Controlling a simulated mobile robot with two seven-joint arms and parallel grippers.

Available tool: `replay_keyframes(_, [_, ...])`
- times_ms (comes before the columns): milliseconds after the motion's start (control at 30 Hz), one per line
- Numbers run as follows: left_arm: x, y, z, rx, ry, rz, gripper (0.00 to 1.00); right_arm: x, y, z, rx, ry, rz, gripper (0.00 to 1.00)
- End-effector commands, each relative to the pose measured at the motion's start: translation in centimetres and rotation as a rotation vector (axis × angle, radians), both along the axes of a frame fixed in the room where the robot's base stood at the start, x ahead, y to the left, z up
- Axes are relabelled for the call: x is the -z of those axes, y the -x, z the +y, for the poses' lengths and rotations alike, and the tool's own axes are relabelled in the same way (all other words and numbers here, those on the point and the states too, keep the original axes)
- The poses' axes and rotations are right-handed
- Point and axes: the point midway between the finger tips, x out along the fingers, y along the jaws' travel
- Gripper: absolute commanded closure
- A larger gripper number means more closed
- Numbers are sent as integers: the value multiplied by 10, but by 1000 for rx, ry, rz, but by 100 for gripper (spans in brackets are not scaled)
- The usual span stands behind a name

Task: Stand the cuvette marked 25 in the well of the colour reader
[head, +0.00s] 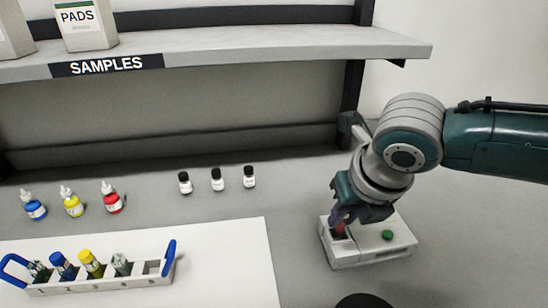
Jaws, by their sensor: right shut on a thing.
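The colour reader (367,252) is a pale box with a green button (387,235), standing on the bench at the right. My right gripper (342,220) points down over the dark well area at the left of the reader's top. It is shut on a small reddish thing (339,230), probably a cuvette; its mark cannot be read. The fingers hide most of it, so I cannot tell how deep it sits in the well. My left gripper is not in view.
A rack (100,280) with blue handles stands on a white mat (225,255); it holds several tubes or cuvettes, and its right-end slot looks empty. Dropper bottles (73,205) and black-capped vials (217,181) stand behind. A shelf (250,45) labelled SAMPLES overhangs the back.

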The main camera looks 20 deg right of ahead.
Motion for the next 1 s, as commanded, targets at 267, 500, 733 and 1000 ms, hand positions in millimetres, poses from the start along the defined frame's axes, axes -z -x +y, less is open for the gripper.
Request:
replay_keyframes(267, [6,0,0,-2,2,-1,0,10,0,0,0,1,0,100])
replay_keyframes(500, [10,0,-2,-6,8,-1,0,17,0,0,0,1,0,100])
replay_keyframes(733, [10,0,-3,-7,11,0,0,18,0,0,0,0,0,100])
replay_keyframes(1000, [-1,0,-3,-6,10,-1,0,8,0,0,0,0,0,100])
